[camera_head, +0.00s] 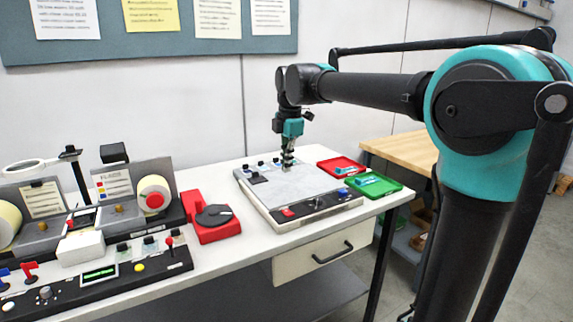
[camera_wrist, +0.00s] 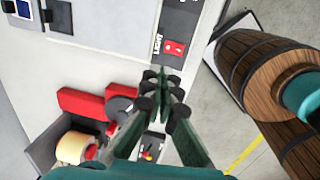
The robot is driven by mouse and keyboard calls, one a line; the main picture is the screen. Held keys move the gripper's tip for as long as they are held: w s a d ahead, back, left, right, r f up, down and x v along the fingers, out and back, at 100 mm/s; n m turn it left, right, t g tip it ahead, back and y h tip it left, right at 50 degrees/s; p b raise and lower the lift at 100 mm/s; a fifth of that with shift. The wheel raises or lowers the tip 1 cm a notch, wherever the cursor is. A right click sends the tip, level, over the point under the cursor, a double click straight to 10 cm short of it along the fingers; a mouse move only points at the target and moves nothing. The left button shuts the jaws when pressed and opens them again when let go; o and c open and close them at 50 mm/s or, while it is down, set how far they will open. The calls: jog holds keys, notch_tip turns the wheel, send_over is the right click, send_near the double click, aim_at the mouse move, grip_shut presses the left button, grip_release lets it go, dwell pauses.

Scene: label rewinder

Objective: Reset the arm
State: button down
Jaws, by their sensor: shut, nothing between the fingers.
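My gripper (camera_head: 287,163) hangs from my arm, pointing down above the grey flat panel (camera_head: 310,190) on the white table. It is empty, and its fingertips are together. In the wrist view my gripper (camera_wrist: 163,82) shows with its fingers closed at the tips, with nothing between them. My arm reaches across from the right of the head view. I cannot tell the exact height of the fingertips above the panel.
A red tray (camera_head: 341,166) and a green tray (camera_head: 373,185) sit right of the panel. A red device with a black disc (camera_head: 213,216) stands left, beside the label rewinder (camera_head: 120,190). A control box (camera_head: 100,283) lies at the front left. A wooden bench (camera_head: 405,147) stands behind.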

jog(key=s+d+f+m+t, duration=0.1)
jog(key=s+d+f+m, duration=0.9)
jog(key=d+f+m, duration=0.2)
jog(key=s+d+f+m+t, duration=0.2)
jog(key=s+d+f+m, duration=0.8)
jog(key=f, duration=0.6)
jog(key=d+m, duration=0.2)
jog(key=d, duration=0.1)
jog(key=shift+d+f+m+h, duration=0.15)
jog(key=shift+f+m+h, duration=0.15)
jog(key=shift+m+h, duration=0.1)
